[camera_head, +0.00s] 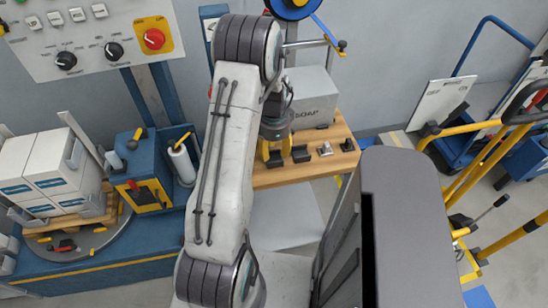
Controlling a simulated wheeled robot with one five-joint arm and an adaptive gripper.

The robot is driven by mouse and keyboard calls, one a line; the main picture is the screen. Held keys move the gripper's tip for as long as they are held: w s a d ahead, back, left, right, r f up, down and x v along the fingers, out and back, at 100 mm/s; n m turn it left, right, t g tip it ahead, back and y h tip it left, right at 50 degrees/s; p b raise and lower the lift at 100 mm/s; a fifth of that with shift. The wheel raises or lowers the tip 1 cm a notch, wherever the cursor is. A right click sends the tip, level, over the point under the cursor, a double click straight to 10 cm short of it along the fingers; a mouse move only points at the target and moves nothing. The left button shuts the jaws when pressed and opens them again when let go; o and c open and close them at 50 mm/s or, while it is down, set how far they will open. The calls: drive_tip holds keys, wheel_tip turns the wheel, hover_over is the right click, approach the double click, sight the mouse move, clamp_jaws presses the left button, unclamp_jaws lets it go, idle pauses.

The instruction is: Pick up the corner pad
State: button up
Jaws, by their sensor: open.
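My gripper (274,150) hangs over the left part of a wooden bench top, its yellow fingers pointing down; it is open. Small dark pieces lie in a row on the bench just right of it. The nearest is a black angled piece (301,154), which looks like a corner pad, close beside the fingers. I cannot tell whether they touch. My arm hides the bench's left end and part of the gripper.
The wooden bench (290,174) also holds a grey-and-black piece (325,149), another dark piece (347,145) and a grey SOAP box (314,98) behind. White cartons (45,165) stand on a turntable at left. Yellow-handled carts (480,150) stand at right.

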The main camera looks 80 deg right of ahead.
drive_tip(key=shift+f, duration=0.45)
drive_tip(key=shift+o, duration=0.3)
clamp_jaws()
